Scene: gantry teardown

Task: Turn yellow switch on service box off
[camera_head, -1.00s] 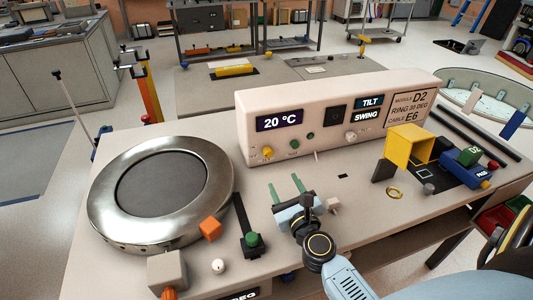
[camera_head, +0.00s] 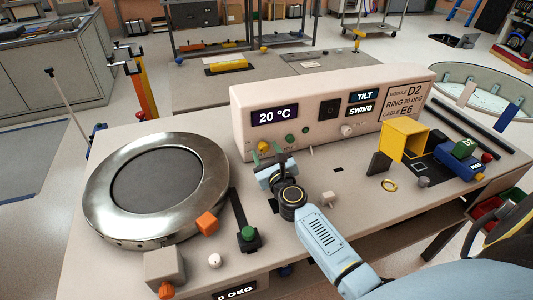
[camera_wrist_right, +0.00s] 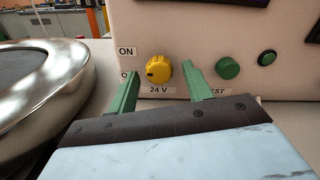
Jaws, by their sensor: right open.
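The yellow switch (camera_head: 264,146) is a round knob low on the left of the pale service box (camera_head: 240,120). In the right wrist view the yellow switch (camera_wrist_right: 159,71) sits above a "24 V" label, with "ON" at its upper left and a second label mostly hidden behind a finger. A dark mark shows on its left side. My right gripper (camera_head: 268,156) is open in front of the box, its green fingers (camera_wrist_right: 160,84) either side of and a little below the knob, apparently not touching it. My left gripper is out of view.
A green button (camera_wrist_right: 228,69) is right of the switch. A metal ring (camera_head: 105,170) stands left of the gripper. An orange block (camera_head: 207,222), a green-topped black part (camera_head: 248,238) and a yellow open box (camera_head: 404,140) are on the bench. The bench front is partly clear.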

